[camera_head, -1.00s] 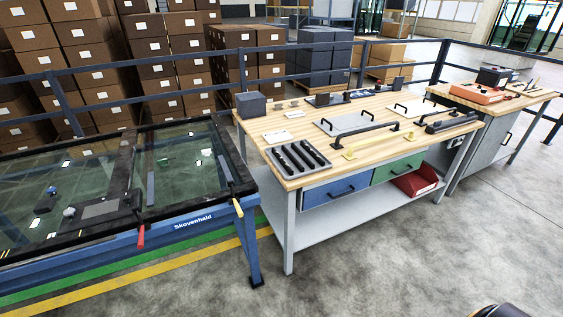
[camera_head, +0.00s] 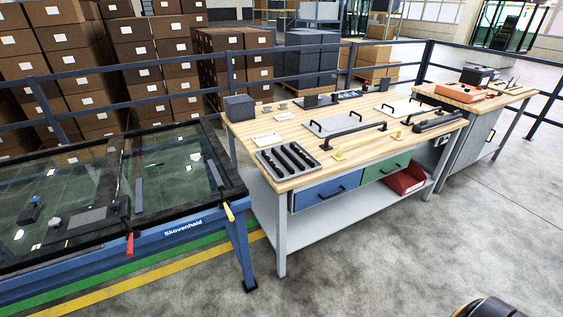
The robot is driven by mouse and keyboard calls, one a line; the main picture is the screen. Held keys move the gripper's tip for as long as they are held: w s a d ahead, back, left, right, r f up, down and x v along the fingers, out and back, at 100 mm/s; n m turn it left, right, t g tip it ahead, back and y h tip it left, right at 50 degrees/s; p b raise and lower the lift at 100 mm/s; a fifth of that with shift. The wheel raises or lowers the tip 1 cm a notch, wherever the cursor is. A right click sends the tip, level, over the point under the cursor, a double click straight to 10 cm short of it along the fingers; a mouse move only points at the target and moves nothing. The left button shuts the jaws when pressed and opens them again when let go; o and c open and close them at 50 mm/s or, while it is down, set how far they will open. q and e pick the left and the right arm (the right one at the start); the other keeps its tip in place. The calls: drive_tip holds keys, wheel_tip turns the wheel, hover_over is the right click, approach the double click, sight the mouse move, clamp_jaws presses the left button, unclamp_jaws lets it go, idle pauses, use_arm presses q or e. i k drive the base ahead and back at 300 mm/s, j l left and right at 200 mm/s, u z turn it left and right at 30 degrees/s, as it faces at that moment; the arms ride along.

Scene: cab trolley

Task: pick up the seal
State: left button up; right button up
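I cannot tell for certain which thing is the seal. Several black strips lie side by side in a grey tray (camera_head: 262,160) at the front left corner of the wooden-topped workbench (camera_head: 330,167). A long dark bar (camera_head: 437,124) lies near the bench's right end, and a black bar handle (camera_head: 352,135) with a yellow bar (camera_head: 365,143) lies near the front edge. Neither of my grippers shows in this view.
A blue-framed glass-topped table (camera_head: 190,229) marked Skovenhald stands left of the workbench. A second bench (camera_head: 475,97) stands at the right. A dark railing (camera_head: 290,76) runs behind, with stacked boxes (camera_head: 68,65) beyond.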

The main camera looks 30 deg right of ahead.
sight(283, 160)
drive_tip(key=i+l+u, duration=0.25)
drive_tip(key=l+u, duration=0.15)
drive_tip(key=l, duration=0.9)
drive_tip(key=l+u, duration=0.35)
drive_tip(key=l, duration=0.9)
drive_tip(key=k+l+u, duration=0.1)
drive_tip(key=l+u, duration=0.3)
drive_tip(key=l, duration=0.95)
